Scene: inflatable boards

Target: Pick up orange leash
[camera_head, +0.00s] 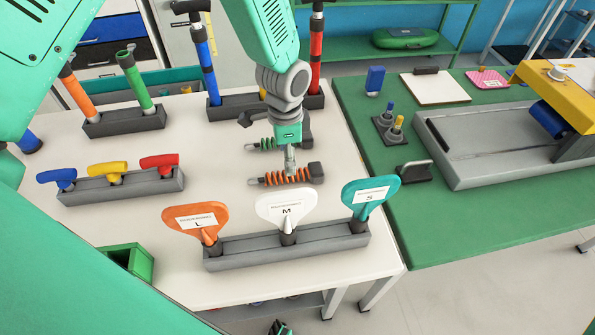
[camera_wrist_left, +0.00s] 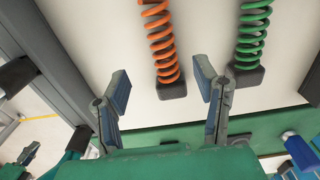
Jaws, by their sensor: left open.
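The orange leash (camera_head: 287,178) is a coiled cord with a dark end block, lying on the white table behind the paddle rack. My left gripper (camera_head: 290,163) comes down over it from above in the head view. In the left wrist view my left gripper (camera_wrist_left: 163,84) is open, its two fingers spread apart. The orange leash also shows there (camera_wrist_left: 160,45), running up between the fingers with its dark block nearest, and nothing is gripped. I cannot tell the exact height above it. A green leash (camera_head: 267,144) lies just behind, partly hidden by my arm. My right gripper is not identifiable.
A grey rack with orange, white and teal paddles (camera_head: 285,249) stands in front. A grey rack of colored handles (camera_head: 120,187) is left, and pump tubes stand behind. The green table (camera_head: 420,215) on the right holds a grey machine (camera_head: 500,140).

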